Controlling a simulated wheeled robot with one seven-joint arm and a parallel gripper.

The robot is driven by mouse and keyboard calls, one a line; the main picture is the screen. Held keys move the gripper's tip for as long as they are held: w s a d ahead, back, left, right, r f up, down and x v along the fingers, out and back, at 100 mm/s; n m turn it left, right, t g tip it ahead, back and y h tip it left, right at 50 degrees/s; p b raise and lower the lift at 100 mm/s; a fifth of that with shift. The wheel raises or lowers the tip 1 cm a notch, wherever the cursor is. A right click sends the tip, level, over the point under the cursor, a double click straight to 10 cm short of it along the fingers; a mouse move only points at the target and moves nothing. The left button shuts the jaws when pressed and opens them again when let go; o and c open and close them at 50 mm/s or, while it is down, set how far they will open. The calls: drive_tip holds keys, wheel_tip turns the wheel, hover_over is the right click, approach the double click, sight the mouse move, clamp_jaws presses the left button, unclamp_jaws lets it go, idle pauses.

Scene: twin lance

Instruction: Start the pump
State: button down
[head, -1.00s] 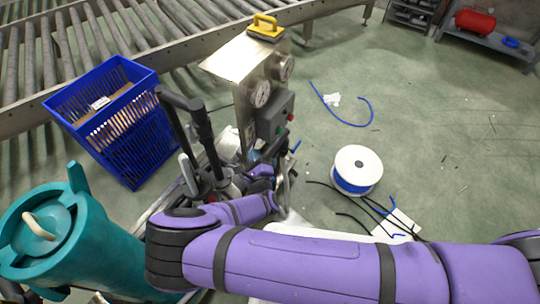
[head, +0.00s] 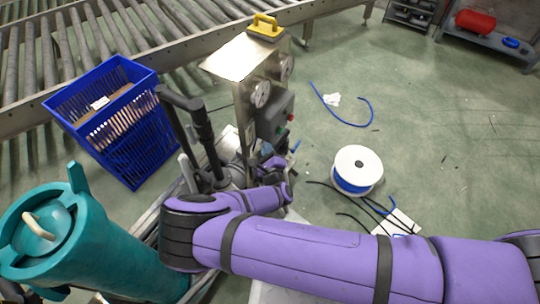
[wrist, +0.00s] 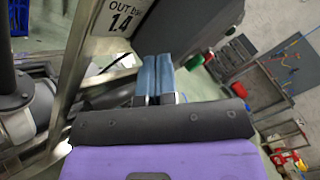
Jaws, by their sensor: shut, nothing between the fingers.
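The pump stand is a steel post (head: 242,103) with round gauges (head: 261,93) and a dark grey control box (head: 271,122) on its right side. The box carries a red button (head: 291,117) and a green button, both small in the head view. My gripper (wrist: 158,75) shows blue fingers pressed together with nothing between them. In the head view my gripper is low beside the box and mostly hidden by the wrist.
A blue crate (head: 112,110) and a teal vessel (head: 85,240) stand at the left, a black-handled pipe fitting (head: 205,140) close to my wrist. A white cable spool (head: 358,168) and loose cables lie on the floor at right. The floor beyond is mostly clear.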

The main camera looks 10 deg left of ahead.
drive_tip(key=w+d, duration=0.6)
drive_tip(key=d, duration=0.1)
drive_tip(key=shift+w+d, duration=0.15)
drive_tip(key=shift+w, duration=0.2)
idle(0.9)
drive_tip(key=shift+d, duration=0.1)
drive_tip(key=d, duration=0.1)
drive_tip(key=s+d, duration=0.1)
drive_tip(key=d, duration=0.1)
drive_tip(key=s+d, duration=0.1)
drive_tip(key=d, duration=0.1)
drive_tip(key=shift+s+d, duration=0.1)
drive_tip(key=shift+s, duration=0.1)
idle(0.4)
